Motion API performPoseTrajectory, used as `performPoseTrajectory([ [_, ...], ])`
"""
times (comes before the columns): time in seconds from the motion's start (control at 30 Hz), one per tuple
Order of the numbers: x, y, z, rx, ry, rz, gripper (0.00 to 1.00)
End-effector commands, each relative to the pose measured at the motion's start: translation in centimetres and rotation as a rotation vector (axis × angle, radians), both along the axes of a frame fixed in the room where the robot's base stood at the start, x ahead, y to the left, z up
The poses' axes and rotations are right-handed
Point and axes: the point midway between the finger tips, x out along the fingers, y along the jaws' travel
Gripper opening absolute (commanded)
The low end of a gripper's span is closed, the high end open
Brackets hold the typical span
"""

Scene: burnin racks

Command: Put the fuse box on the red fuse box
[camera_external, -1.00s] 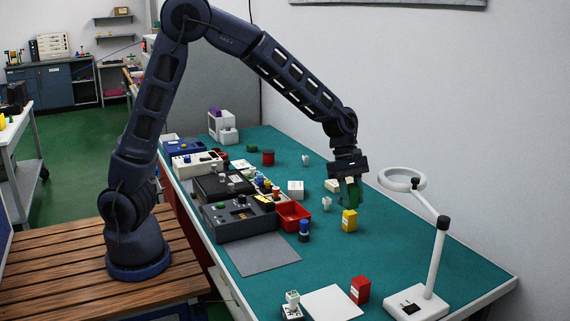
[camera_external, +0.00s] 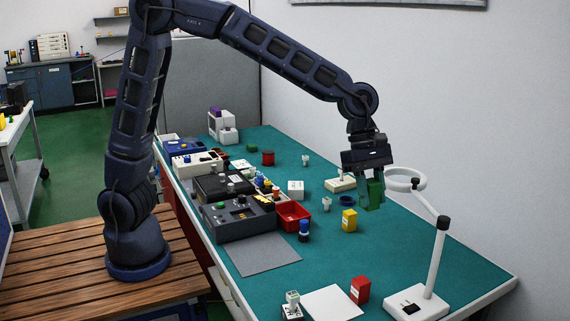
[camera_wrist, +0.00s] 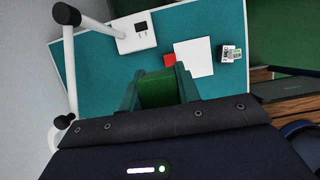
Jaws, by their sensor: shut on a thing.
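My gripper (camera_external: 372,194) is shut on a green box (camera_external: 374,193) and holds it above the table, left of the lamp's ring. In the wrist view the green box (camera_wrist: 158,90) sits between the two fingers. The red fuse box (camera_external: 360,290) stands upright near the front of the table, left of the lamp's base. In the wrist view only part of the red fuse box (camera_wrist: 169,59) shows, just beyond the held box. A yellow box (camera_external: 349,220) stands on the table below and left of my gripper.
The white ring lamp (camera_external: 436,265) rises right of the red fuse box. A white sheet (camera_external: 332,303) and a small white-topped device (camera_external: 292,304) lie to its left. A red bin (camera_external: 292,216) and grey consoles (camera_external: 240,219) line the left side. The teal table between yellow and red boxes is clear.

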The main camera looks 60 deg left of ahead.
Motion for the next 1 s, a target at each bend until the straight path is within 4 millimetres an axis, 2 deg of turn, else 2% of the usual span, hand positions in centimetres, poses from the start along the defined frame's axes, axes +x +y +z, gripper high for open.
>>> performPoseTrajectory([
  [0.13, -1.1, -1.6, 0.6, -0.002, -0.003, 0.000, 0.10],
  [0.27, -1.4, -1.9, -0.6, -0.002, -0.001, 0.002, 0.10],
  [0.8, -1.3, -1.9, -12.0, -0.002, -0.001, 0.004, 0.10],
  [1.0, -1.3, -1.9, -14.5, -0.003, -0.002, 0.002, 0.10],
])
